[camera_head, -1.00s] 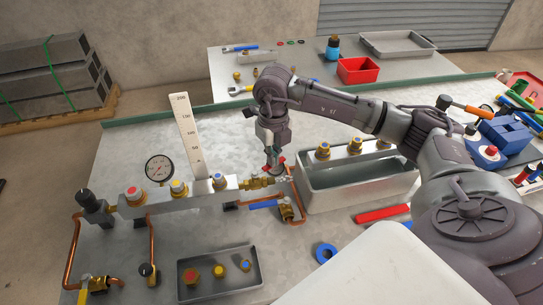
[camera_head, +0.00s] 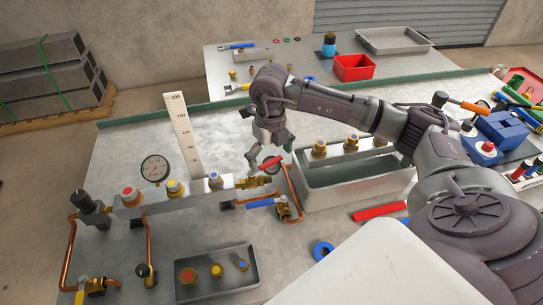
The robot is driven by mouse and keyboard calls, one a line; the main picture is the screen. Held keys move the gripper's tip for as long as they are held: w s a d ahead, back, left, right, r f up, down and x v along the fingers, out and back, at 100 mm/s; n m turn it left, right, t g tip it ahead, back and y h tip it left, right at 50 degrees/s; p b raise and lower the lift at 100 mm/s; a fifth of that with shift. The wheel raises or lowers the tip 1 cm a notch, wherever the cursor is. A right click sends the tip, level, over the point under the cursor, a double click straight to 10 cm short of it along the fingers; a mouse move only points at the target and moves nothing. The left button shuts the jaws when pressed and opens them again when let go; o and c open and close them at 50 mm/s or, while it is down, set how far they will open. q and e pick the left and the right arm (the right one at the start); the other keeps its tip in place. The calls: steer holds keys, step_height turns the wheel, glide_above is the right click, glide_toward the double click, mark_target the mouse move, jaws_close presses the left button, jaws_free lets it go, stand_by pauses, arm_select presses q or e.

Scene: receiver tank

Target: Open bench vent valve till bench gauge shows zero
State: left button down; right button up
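The bench gauge (camera_head: 155,169) is a white round dial behind the left part of the manifold (camera_head: 152,203); its needle is too small to read. A red lever handle (camera_head: 270,163) shows above the brass fitting (camera_head: 254,182) at the manifold's right end; which valve is the bench vent valve I cannot tell. A blue-handled valve (camera_head: 262,203) sits just below, and a yellow-handled valve (camera_head: 92,286) at the lower left. My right gripper (camera_head: 268,157) is over the red lever with its fingers apart; contact is unclear. My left gripper is out of view.
A grey tray (camera_head: 203,293) with several capped fittings lies in front of the manifold. A metal bin (camera_head: 345,196) stands right of my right gripper. A tall scale board (camera_head: 183,135) stands behind the manifold. A red bar (camera_head: 379,212) and blue ring (camera_head: 322,251) lie on the bench.

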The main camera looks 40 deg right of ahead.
mark_target(271, 161)
steer(key=shift+w+r, duration=0.1)
step_height(271, 161, up, 12)
stand_by(0.6)
stand_by(2.1)
